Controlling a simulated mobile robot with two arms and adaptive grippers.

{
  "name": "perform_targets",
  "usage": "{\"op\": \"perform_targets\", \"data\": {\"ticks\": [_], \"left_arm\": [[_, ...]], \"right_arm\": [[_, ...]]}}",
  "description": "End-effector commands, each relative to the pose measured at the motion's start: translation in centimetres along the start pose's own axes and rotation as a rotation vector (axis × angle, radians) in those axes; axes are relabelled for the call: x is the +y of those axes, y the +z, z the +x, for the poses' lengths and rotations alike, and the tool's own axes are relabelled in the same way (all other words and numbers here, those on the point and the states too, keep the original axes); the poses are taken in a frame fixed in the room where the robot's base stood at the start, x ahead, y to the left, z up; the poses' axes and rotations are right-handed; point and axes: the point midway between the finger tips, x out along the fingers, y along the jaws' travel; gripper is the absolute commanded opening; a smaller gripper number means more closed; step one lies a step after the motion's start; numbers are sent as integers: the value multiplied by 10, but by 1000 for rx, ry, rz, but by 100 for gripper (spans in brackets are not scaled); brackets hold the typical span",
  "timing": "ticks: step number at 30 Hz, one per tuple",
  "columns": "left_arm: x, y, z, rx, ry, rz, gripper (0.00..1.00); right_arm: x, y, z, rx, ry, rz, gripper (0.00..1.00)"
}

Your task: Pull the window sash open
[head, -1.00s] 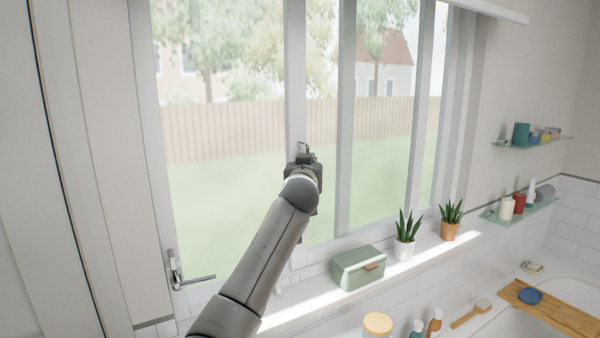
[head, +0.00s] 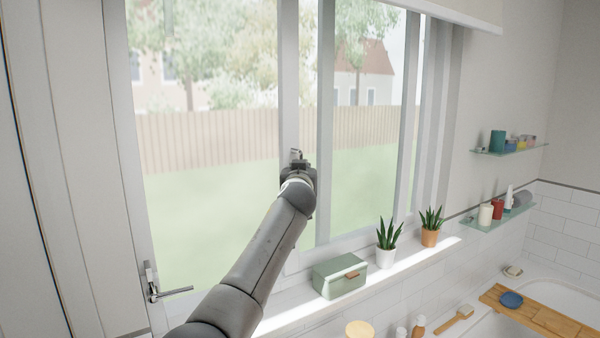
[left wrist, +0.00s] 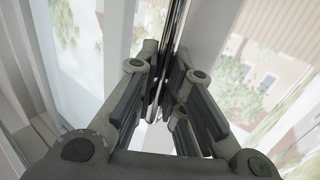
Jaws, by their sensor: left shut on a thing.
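The window sash has a pale upright stile (head: 291,90) near the middle of the head view. A small metal handle (head: 296,153) on this stile shows just above my gripper. My left gripper (head: 298,167) is at the stile, its fingers mostly hidden behind the wrist. In the left wrist view its fingers (left wrist: 160,100) are closed around a thin upright metal bar (left wrist: 176,30), the sash handle. A narrow strip of glass separates the stile from the upright (head: 325,120) to its right. My right gripper is out of view.
The sill below holds a green box (head: 340,275) and two potted plants (head: 387,246) (head: 431,226). A lever handle (head: 165,291) sits low on the left frame. Glass shelves (head: 510,149) hang at right above the bath (head: 565,278).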

Motion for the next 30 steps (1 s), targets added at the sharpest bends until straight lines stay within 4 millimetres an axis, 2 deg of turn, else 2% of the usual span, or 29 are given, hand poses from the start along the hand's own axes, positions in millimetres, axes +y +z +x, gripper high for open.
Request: {"op": "perform_targets", "data": {"ticks": [1,2,3,4,17,30], "left_arm": [[0,-1,0,3,0,1,0],[0,-1,0,3,0,1,14],[0,-1,0,2,0,1,19],[-1,-1,0,2,-1,1,20],[-1,0,-2,1,-2,-1,20],[-1,1,-34,0,-2,-2,20]], "right_arm": [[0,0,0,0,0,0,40],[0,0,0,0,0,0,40],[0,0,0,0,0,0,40],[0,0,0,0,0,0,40],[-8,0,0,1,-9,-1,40],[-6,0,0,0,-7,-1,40]]}}
